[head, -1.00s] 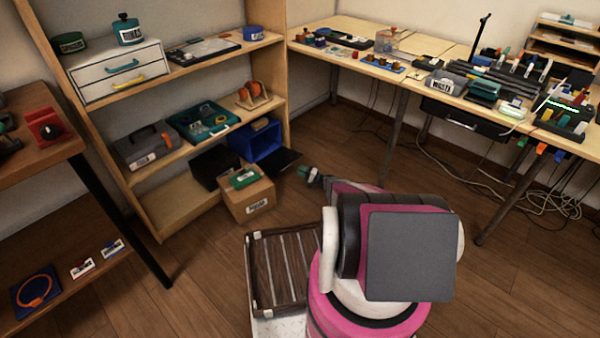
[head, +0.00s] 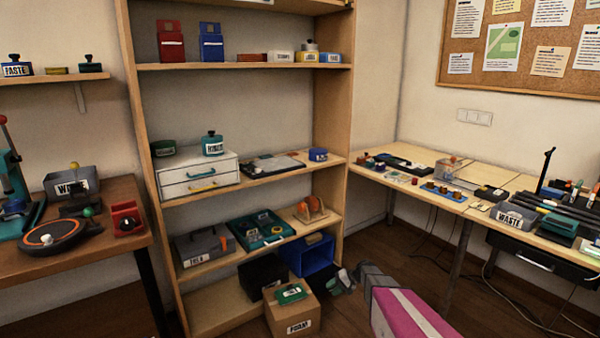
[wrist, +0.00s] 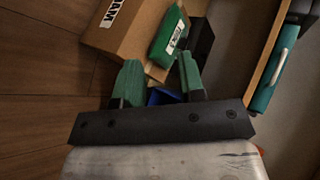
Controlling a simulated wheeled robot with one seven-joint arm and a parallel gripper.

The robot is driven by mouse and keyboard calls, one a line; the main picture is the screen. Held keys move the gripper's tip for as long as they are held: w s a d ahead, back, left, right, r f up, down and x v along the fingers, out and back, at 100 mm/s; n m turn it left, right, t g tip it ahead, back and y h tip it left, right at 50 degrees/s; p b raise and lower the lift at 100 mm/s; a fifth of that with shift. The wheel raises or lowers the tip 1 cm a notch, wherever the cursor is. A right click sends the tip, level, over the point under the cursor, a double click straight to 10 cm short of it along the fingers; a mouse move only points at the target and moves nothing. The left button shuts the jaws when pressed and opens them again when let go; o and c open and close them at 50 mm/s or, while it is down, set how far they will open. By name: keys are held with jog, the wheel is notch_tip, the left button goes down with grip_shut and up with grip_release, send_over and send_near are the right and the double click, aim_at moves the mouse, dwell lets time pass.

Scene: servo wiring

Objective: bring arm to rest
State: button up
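My gripper (head: 342,281) shows in the head view in front of the shelf unit, just right of the cardboard box. In the wrist view, the two green fingers of my gripper (wrist: 160,76) stand apart with nothing between them. My pink and white arm (head: 410,315) reaches in from the lower right of the head view. Most of the arm is outside the frame.
The cardboard box (head: 293,322) with a green case (head: 291,294) on top stands on the floor close by; the case also shows in the wrist view (wrist: 170,36). A blue bin (head: 308,256) is behind. The right workbench (head: 480,212) holds several parts.

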jog(key=s+d+r+h, duration=0.1)
jog(key=s+r+h, duration=0.4)
jog(key=s+r, duration=0.5)
jog(key=s+d+r+h, duration=0.2)
jog(key=s+r+h, duration=0.3)
jog(key=s+r, duration=0.6)
jog(key=s, duration=0.4)
jog(key=shift+s+d+n+h, duration=0.15)
jog(key=shift+d+n+h, duration=0.15)
jog(key=shift+n, duration=0.1)
